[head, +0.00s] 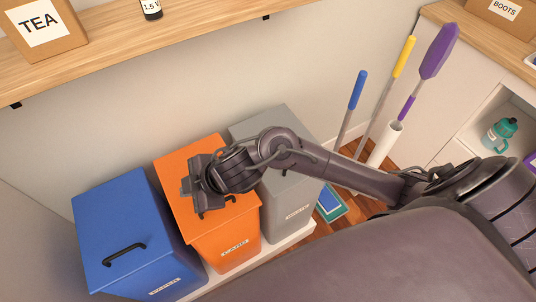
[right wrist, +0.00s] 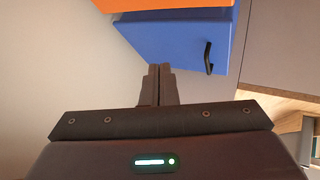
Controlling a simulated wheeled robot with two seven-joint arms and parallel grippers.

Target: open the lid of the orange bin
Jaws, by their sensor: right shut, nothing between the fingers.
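The orange bin (head: 229,245) stands between a blue bin and a grey bin in the head view, with a pale label on its front. Its flat lid (head: 185,157) looks closed. My right gripper (head: 186,187) is over the lid, its fingers pointing left. It is shut and empty. My right wrist and gripper hide part of the lid, so I cannot clearly make out its handle. In the right wrist view the shut fingers (right wrist: 160,85) point towards the blue bin, and a strip of orange (right wrist: 150,4) shows at the top edge. My left gripper is not in view.
The blue bin (head: 125,215) has a black handle (head: 125,254) on its lid. The grey bin (head: 245,130) lies under my right forearm. A wooden shelf (head: 115,45) runs above the bins. Long-handled tools (head: 357,90) stand at the wall to the right.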

